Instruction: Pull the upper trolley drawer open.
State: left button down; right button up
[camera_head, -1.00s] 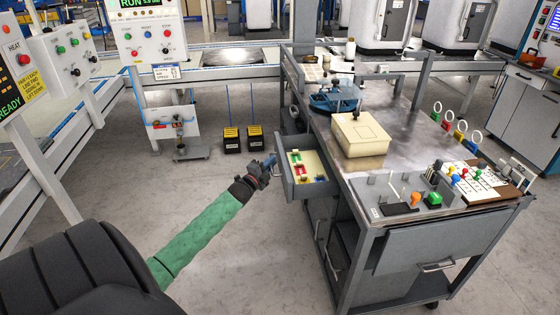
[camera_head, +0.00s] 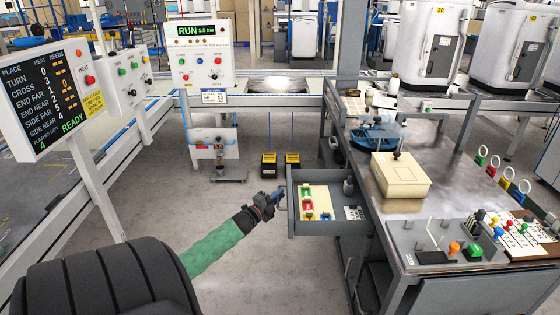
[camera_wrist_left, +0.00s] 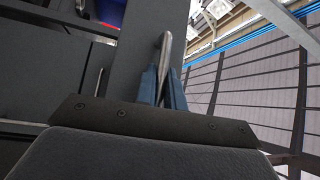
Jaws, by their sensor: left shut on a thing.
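The upper trolley drawer (camera_head: 335,228) stands pulled out from the left side of the grey trolley (camera_head: 409,207). Inside it lie a cream tray with red, green, yellow and blue pieces, a marked card and a small dark item. My left gripper (camera_head: 275,196) is at the drawer's front face, on its left side. In the left wrist view its blue fingers (camera_wrist_left: 162,88) are closed around the metal bar handle (camera_wrist_left: 165,50) of the drawer. The handle is largely hidden by the gripper in the head view. My right gripper is not in view.
On the trolley top are a cream box (camera_head: 401,174), a blue fixture (camera_head: 378,136) and a panel with coloured knobs (camera_head: 440,240). Two small black-and-yellow boxes (camera_head: 281,164) stand on the floor behind. Floor left of the drawer is clear.

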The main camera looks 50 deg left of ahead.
pick_arm(q)
jog(key=shift+f, duration=0.1)
jog(key=c, duration=1.5)
grip_release()
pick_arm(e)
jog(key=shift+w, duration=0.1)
pick_arm(q)
jog(key=shift+s, duration=0.1)
jog(key=s, duration=0.5)
jog(key=s+f, duration=0.1)
jog(key=s, duration=0.1)
jog(key=shift+s+d, duration=0.3)
jog(key=shift+d, duration=0.05)
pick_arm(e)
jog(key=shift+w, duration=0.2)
